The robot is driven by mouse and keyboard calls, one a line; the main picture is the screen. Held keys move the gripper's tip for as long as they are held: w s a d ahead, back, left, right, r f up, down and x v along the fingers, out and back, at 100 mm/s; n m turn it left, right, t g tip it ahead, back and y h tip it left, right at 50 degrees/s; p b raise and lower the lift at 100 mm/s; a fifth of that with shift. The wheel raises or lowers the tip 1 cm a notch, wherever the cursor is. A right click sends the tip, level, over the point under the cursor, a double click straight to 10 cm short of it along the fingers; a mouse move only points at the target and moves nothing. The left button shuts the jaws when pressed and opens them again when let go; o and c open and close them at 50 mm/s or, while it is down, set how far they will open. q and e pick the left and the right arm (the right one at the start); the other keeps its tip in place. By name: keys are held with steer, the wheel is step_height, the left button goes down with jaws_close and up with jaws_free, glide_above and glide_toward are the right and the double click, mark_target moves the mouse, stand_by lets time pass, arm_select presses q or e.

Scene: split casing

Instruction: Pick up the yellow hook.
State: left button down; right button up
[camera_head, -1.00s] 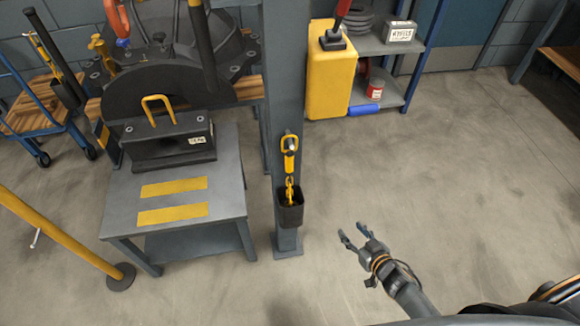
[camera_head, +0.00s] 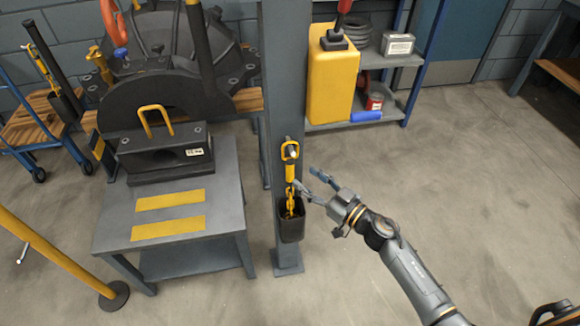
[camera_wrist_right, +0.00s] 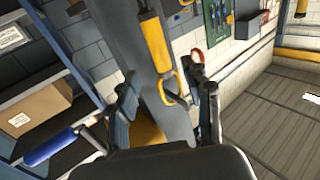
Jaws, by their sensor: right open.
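The yellow hook (camera_head: 290,172) hangs upright on the front of a grey post. It has a yellow loop at its top and a yellow chain below that runs into a black cup (camera_head: 292,222). In the right wrist view, a yellow body with a loop (camera_wrist_right: 154,42), which looks like the hook, shows between and beyond the fingers. My right gripper (camera_head: 308,179) is open and empty, just right of the hook's lower part and chain. Whether a fingertip touches the hook or chain is hard to tell. My left gripper is not in view.
The grey post (camera_head: 285,90) stands behind the hook. A grey table (camera_head: 222,190) with yellow stripes and a dark block is left of it. A shelf (camera_head: 400,62) with a yellow canister (camera_head: 333,80) stands behind. The floor at right is clear.

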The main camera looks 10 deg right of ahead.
mark_target(293, 168)
steer(key=shift+r+x, duration=0.1)
steer(key=shift+x, duration=1.25)
steer(key=shift+r+x, duration=0.15)
steer(key=shift+x, duration=1.25)
steer(key=shift+s, duration=0.1)
jaws_close()
